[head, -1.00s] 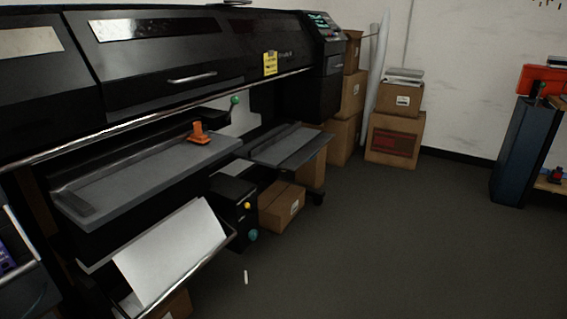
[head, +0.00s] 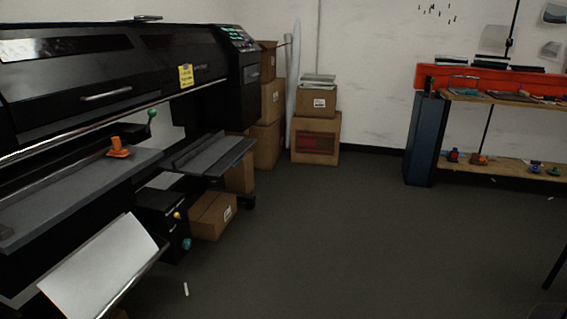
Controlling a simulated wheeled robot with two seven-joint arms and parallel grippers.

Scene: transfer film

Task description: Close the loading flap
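A large black printer (head: 85,75) stands along the left side with a handle (head: 106,94) on its front cover. A long grey shelf-like panel (head: 70,190) juts out flat below it, with an orange clamp-like piece (head: 118,148) on it. A smaller dark grey panel (head: 212,157) juts out flat to its right. I cannot tell which of these is the loading flap. Neither of my grippers is in view.
White sheet material (head: 100,263) hangs on a rack at lower left. Cardboard boxes (head: 316,140) stand by the back wall, another box (head: 213,215) under the printer. A workbench (head: 500,99) stands at right. The middle floor is clear.

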